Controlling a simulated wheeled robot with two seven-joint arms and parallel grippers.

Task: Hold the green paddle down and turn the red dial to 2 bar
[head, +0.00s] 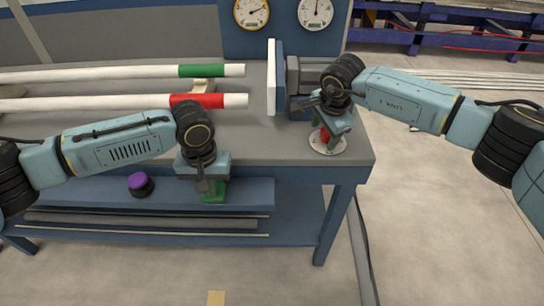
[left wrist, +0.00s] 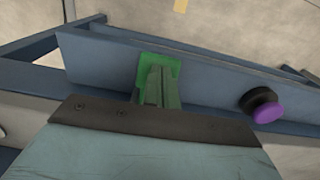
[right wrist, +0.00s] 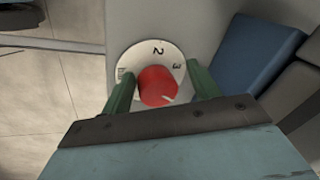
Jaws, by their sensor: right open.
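The green paddle (head: 214,197) is on the front of the bench's lower shelf. My left gripper (head: 207,184) is over it with its fingers together; in the left wrist view the fingertips (left wrist: 157,78) overlap the green paddle (left wrist: 146,59). Whether the paddle is pressed down I cannot tell. The red dial (right wrist: 155,85) sits on a white round scale (right wrist: 140,54) showing 2 and 3; another mark is partly hidden by a finger. The dial's white line points to the lower right in that view. My right gripper (right wrist: 160,88) is open, one finger either side of the dial.
A purple-topped black button (head: 139,184) is on the shelf left of the paddle. Two gauges (head: 251,12) (head: 315,12) are on the back panel. Two white pipes, one with a green band (head: 201,70) and one with a red band (head: 197,101), lie on the bench's left.

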